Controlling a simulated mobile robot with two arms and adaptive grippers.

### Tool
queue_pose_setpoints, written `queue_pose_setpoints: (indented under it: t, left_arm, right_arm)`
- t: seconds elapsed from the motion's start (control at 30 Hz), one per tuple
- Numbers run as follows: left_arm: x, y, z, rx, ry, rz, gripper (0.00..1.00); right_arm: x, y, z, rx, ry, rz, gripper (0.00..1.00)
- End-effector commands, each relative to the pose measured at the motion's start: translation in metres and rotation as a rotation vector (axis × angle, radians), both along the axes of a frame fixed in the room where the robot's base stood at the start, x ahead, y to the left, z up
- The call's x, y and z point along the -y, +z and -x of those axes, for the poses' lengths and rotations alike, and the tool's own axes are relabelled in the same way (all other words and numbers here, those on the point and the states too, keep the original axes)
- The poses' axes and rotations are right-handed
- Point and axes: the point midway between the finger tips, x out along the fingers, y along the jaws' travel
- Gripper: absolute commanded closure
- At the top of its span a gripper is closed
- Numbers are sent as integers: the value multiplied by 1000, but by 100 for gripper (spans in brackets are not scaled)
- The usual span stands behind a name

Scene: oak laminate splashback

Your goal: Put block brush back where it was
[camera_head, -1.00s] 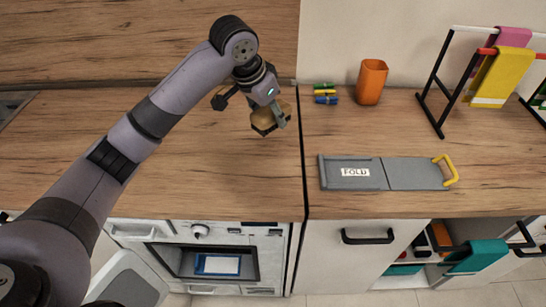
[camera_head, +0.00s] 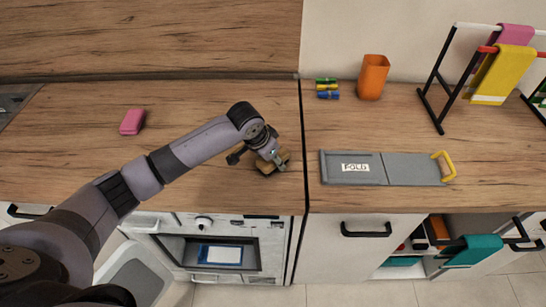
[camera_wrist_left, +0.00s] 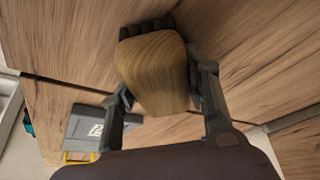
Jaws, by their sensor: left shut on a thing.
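The block brush (camera_head: 283,155) has a wooden top and shows partly behind my left gripper in the head view. In the left wrist view its rounded wooden back (camera_wrist_left: 152,72) fills the space between the fingers, with dark bristles at its far end. My left gripper (camera_head: 268,160) is shut on the brush, over the left counter (camera_head: 215,180) close to the seam between the counters. I cannot tell whether the brush touches the counter. My right gripper is not in view.
A pink block (camera_head: 132,122) lies at the back left of the counter. Right of the seam are a grey folding board (camera_head: 400,169), an orange cup (camera_head: 373,77), several coloured clips (camera_head: 327,89) and a towel rack (camera_head: 437,80). The left counter's middle is clear.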

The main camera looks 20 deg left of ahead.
Motion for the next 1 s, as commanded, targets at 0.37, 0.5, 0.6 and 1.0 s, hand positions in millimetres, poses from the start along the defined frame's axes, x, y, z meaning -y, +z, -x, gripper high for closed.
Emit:
queue_pose_setpoints:
  t: [0.37, 0.5, 0.6, 1.0]
  left_arm:
    - [1, -4, 0, 1, 0, 2, 88]
    - [1, -4, 0, 1, 0, 2, 49]
    - [1, -4, 0, 1, 0, 2, 42]
    - [0, -1, -1, 2, -1, 1, 38]
  right_arm:
    - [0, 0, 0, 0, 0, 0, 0]
    - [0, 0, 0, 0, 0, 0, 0]
    - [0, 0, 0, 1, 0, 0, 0]
    - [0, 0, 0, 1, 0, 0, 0]
